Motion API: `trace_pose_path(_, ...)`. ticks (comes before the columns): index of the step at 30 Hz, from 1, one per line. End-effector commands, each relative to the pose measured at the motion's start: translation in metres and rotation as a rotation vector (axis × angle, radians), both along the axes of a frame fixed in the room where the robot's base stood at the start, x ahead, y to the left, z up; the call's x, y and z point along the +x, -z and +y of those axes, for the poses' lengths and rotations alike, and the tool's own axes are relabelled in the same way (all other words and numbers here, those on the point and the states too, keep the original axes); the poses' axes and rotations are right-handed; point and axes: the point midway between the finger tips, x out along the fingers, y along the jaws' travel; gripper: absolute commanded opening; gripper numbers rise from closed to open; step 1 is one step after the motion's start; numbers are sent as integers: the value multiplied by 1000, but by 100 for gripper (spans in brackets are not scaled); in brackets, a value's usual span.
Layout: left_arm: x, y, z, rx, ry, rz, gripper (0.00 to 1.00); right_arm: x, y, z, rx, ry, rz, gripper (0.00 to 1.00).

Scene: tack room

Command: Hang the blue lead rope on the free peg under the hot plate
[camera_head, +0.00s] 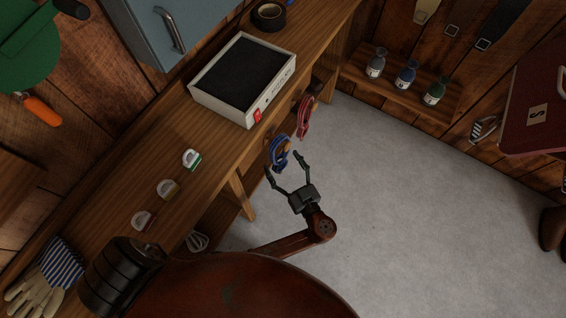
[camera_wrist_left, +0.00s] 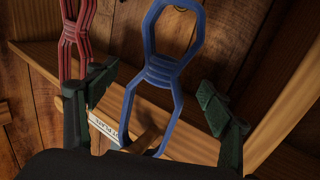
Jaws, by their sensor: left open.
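The blue lead rope (camera_head: 278,152), a figure-eight coil bound at its middle, is at the workbench's front edge below the hot plate (camera_head: 243,78). In the left wrist view the blue rope (camera_wrist_left: 161,70) stands between the fingers, with a wooden peg (camera_wrist_left: 147,139) showing at its lower loop. My left gripper (camera_head: 285,166) is open around the rope's near end; it also shows open in the left wrist view (camera_wrist_left: 154,92). I cannot tell whether the fingers touch the rope. A red rope (camera_head: 304,116) is beside it, also in the wrist view (camera_wrist_left: 75,42). No free peg is clearly visible. My right gripper is out of view.
The wooden workbench (camera_head: 215,172) carries several small labelled items, a tape roll (camera_head: 268,17) and striped gloves (camera_head: 60,265). A slanting bench brace (camera_head: 241,194) is close to my left arm. Bottles stand on a shelf (camera_head: 398,84) at right.

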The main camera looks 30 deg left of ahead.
Motion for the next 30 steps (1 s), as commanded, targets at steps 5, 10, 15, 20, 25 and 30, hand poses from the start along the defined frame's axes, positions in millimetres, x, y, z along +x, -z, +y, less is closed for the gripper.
trace_pose_path(5, -1, 1, -1, -1, 0, 2, 73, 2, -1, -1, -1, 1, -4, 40)
trace_pose_path(10, -11, 1, -18, -3, 0, 2, 73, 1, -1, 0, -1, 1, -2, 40)
trace_pose_path(15, -26, 1, -42, -1, 0, 3, 73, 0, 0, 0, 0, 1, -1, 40)
trace_pose_path(20, -36, 0, -58, -1, 0, 2, 73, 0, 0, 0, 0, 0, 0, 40)
trace_pose_path(25, -40, 0, -64, 1, -1, 1, 73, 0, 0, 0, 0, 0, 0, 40)
trace_pose_path(30, -40, 0, -64, 0, 0, 0, 73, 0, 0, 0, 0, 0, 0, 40)
